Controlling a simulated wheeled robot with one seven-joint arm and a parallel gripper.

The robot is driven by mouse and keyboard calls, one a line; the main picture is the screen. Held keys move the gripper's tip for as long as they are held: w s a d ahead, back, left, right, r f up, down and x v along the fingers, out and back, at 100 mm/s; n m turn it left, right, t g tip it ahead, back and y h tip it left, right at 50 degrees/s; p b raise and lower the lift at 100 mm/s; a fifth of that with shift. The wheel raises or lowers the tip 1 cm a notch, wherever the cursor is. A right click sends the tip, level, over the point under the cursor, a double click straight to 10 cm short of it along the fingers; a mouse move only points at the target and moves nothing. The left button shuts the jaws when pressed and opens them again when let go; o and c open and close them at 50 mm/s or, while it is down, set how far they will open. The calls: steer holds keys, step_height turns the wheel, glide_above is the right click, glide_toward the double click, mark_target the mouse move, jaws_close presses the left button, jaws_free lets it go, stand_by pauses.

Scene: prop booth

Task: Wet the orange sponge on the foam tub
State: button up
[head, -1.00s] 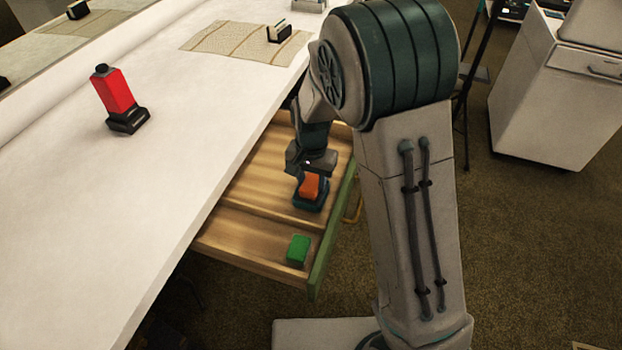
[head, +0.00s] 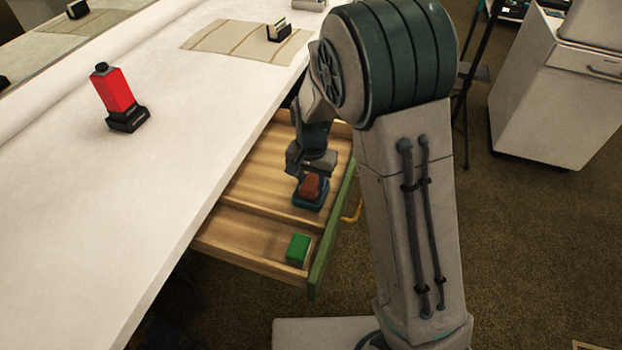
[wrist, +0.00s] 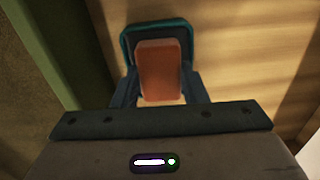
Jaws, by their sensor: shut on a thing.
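The sponge (head: 310,187) is a dark reddish-brown block in the head view and a dull orange one in the wrist view (wrist: 160,70). My gripper (head: 312,174) is shut on it from above, with one finger on each side. The sponge stands at the foam tub (head: 308,205), a small teal tray with a dark inside, in the open drawer. The tub's teal rim shows behind the sponge in the wrist view (wrist: 125,42). The sponge's lower end touches or nearly touches the tub; the contact itself is hidden.
The wooden drawer (head: 245,232) has a green front and a divider. A green block (head: 298,250) lies in its near compartment. The white tabletop (head: 95,220) holds a red bottle (head: 116,92) on a black base and a beige mat (head: 215,38).

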mark_target(311, 182)
stand_by(0.3)
steer(key=shift+r+p, duration=2.85)
steer(key=shift+r, duration=0.6)
